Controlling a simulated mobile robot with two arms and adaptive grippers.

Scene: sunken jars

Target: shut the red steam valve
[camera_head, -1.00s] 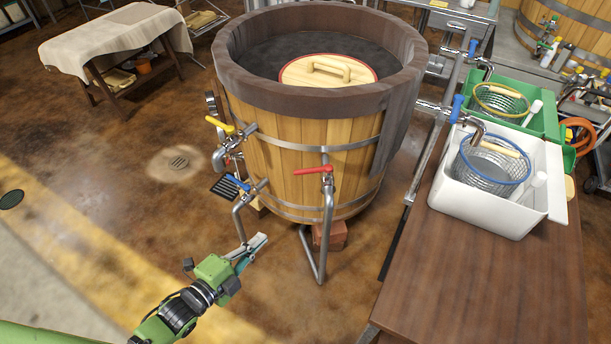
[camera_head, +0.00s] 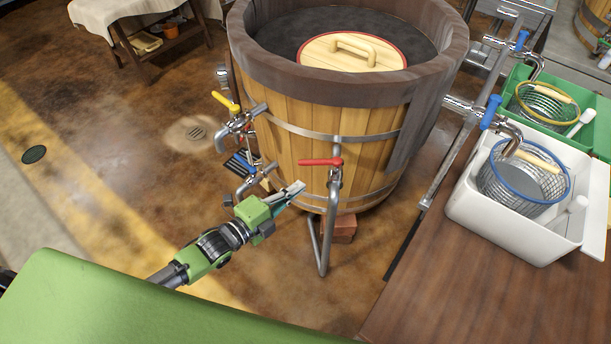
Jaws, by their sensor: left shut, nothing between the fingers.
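The red steam valve handle (camera_head: 320,162) sits on top of a vertical steel pipe (camera_head: 331,225) in front of the wooden vat (camera_head: 345,125). The handle lies roughly level and points left, crosswise to the pipe. My left gripper (camera_head: 298,188) is shut and empty, below and left of the red handle, close to the pipe. I cannot tell whether its fingertips touch the pipe. My right gripper is not in view.
A yellow-handled tap (camera_head: 226,102) and a blue-handled tap (camera_head: 243,164) are on the vat's left side. A wooden counter (camera_head: 440,310) with a white sink (camera_head: 500,225) and wire baskets stands at the right.

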